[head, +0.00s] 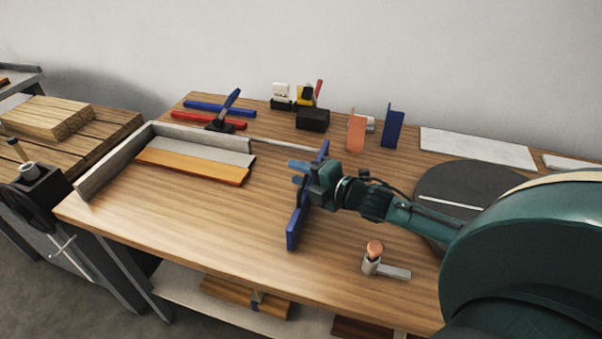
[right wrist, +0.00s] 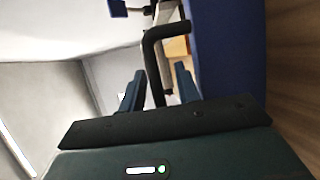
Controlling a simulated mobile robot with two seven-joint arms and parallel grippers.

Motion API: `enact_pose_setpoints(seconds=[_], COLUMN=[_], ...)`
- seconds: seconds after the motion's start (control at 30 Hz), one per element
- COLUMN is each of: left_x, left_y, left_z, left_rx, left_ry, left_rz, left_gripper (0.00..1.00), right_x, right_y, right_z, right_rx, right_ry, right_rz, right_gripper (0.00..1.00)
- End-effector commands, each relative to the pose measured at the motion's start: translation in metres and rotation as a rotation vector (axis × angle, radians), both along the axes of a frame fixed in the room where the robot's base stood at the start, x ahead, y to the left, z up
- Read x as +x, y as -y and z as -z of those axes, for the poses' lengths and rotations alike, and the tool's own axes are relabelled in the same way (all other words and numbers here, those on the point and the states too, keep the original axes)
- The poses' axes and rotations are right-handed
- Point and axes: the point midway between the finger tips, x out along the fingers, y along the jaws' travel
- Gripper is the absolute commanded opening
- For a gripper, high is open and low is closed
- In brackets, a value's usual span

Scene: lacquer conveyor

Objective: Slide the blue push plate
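The blue push plate (head: 299,222) stands on edge on the wooden bench, running from front to back near the middle. It also shows as a large blue face at the right of the right wrist view (right wrist: 225,45). A black bent handle (right wrist: 153,62) shows beside the plate in that view. My right gripper (head: 298,171) is at the plate, its fingers pointing left across it. In the right wrist view its two fingers (right wrist: 160,88) are apart, with the handle between them and gaps on both sides. My left gripper is not in view.
An orange-brown board (head: 190,167) and grey strip lie left, beside a grey fence (head: 105,168). Bare bench separates them from the plate. A thin rod (head: 285,145) runs behind. Small tools stand along the back. A copper-topped knob (head: 374,250) is at front right; a dark disc (head: 440,185) lies right.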

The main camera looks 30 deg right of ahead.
Motion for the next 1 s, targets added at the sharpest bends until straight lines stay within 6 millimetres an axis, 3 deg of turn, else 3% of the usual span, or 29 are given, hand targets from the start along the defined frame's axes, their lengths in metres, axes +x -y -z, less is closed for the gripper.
enact_pose_setpoints(seconds=[0.07, 0.47, 1.0], left_x=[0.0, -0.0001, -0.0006], left_y=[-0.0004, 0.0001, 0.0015], left_z=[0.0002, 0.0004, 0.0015], left_rx=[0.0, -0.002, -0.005], left_ry=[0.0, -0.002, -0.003], left_rz=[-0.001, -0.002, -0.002], left_gripper=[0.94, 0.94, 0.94], right_x=[-0.0001, -0.0002, 0.0038], right_y=[0.0, 0.0001, -0.0029], right_z=[-0.0001, -0.0003, -0.0005], right_rx=[0.0, 0.0, 0.001], right_ry=[0.0, 0.001, 0.002], right_rz=[0.0, 0.0, 0.0], right_gripper=[0.32, 0.0, 0.0])
